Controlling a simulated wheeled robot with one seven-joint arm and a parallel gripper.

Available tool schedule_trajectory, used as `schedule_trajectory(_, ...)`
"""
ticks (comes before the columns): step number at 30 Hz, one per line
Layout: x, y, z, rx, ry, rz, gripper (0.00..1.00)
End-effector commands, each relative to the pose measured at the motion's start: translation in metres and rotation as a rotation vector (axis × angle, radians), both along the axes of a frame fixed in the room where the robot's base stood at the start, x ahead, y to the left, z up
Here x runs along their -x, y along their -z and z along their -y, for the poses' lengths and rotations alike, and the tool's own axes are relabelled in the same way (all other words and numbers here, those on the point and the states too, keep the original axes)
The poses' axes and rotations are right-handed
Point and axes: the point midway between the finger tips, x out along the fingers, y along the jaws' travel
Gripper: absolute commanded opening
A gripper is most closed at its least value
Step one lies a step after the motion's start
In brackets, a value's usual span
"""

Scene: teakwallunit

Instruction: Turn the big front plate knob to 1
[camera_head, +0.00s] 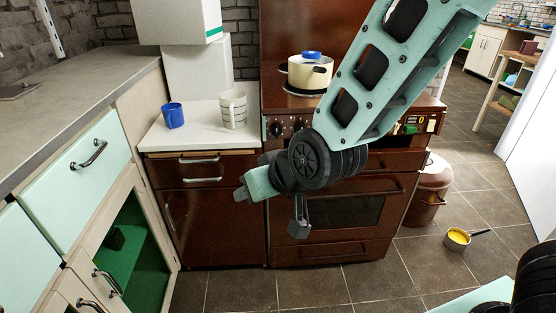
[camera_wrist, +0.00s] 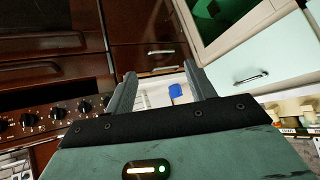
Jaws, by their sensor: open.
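The brown stove (camera_head: 335,250) stands in the middle of the head view. Its black control knobs (camera_head: 276,129) sit on the front panel, and my arm hides part of the row. Several knobs with pale markings (camera_wrist: 58,113) show along the left of the wrist view. Which is the big front plate knob, and its setting, I cannot tell. My gripper (camera_head: 243,193) is in front of the brown drawers, left of and below the knobs. In the wrist view my gripper (camera_wrist: 160,85) has its two fingers apart with nothing between them.
A cream pot (camera_head: 309,74) stands on the stove top. A blue mug (camera_head: 173,115) and a striped cup (camera_head: 233,108) stand on the white counter (camera_head: 200,140). A mint drawer (camera_head: 75,170) is at left. A bin (camera_head: 430,190) and a yellow-filled pan (camera_head: 457,239) are on the right floor.

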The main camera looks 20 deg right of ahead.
Motion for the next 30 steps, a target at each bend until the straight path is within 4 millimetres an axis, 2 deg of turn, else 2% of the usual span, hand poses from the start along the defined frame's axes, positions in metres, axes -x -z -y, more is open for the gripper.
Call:
schedule_trajectory(1, -0.019, 0.036, 0.005, -0.011, 0.046, 0.068, 0.55)
schedule_trajectory(6, -0.075, 0.079, 0.033, -0.022, 0.193, 0.345, 0.55)
schedule_trajectory(9, -0.099, 0.099, 0.053, -0.002, 0.266, 0.524, 0.55)
schedule_trajectory(12, -0.114, 0.115, 0.074, 0.033, 0.324, 0.711, 0.55)
schedule_trajectory(15, -0.121, 0.124, 0.09, 0.076, 0.359, 0.894, 0.55)
schedule_trajectory(21, -0.117, 0.127, 0.106, 0.145, 0.377, 1.158, 0.55)
schedule_trajectory(26, -0.115, 0.122, 0.108, 0.166, 0.376, 1.236, 0.55)
schedule_trajectory(30, -0.126, 0.115, 0.109, 0.164, 0.379, 1.243, 0.55)
